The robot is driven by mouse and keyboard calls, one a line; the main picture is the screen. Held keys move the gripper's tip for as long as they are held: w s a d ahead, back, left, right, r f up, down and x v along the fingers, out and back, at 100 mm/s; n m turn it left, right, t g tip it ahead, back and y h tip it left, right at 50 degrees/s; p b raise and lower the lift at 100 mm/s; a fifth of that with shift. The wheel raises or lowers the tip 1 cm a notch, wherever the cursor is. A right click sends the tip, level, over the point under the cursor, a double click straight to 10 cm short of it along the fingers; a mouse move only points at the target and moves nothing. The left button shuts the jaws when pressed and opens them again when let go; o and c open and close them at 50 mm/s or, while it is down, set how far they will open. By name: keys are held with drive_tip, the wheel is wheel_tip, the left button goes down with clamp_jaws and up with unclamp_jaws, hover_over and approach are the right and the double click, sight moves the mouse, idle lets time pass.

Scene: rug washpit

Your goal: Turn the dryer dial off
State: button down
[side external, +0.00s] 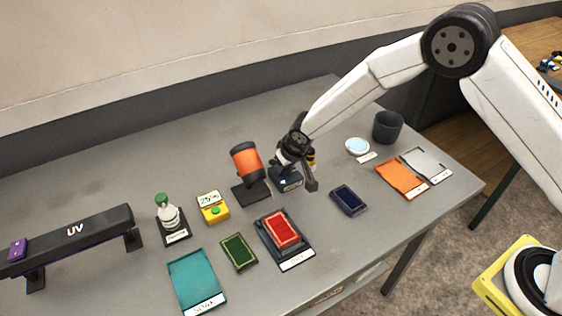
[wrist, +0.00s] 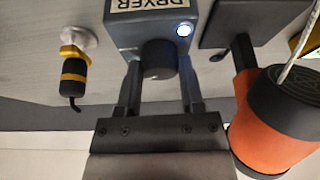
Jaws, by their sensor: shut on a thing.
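The dial is hidden there. The orange blower (wrist: 270,130) also shows at right in the wrist view. I cannot read any dial marking.
A black-and-yellow plug-like piece (wrist: 73,75) is close beside the box. A red block on a dark tray (side external: 263,243) and a navy pad (side external: 348,199) lie in front. A dark cup (side external: 387,127) stands at right. The table's back left is clear.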

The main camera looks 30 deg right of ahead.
drive_tip(key=shift+n+g+y, duration=0.3)
drive_tip(key=shift+n+y, duration=0.4)
drive_tip(key=shift+n, duration=1.4)
drive_tip(key=shift+d+n+y, duration=0.1)
drive_tip(key=shift+n+y, duration=0.3)
drive_tip(key=shift+n, duration=0.8)
drive_tip(key=shift+d+n+g+y, duration=0.1)
drive_tip(key=shift+n+g+y, duration=0.4)
drive_tip(key=shift+n, duration=1)
drive_tip(key=shift+n+g+y, duration=0.2)
drive_tip(key=shift+n+g, duration=0.5)
drive_tip(key=shift+n, duration=0.8)
drive_tip(key=shift+c, duration=1.1)
unclamp_jaws()
drive_tip(key=shift+w, duration=0.1)
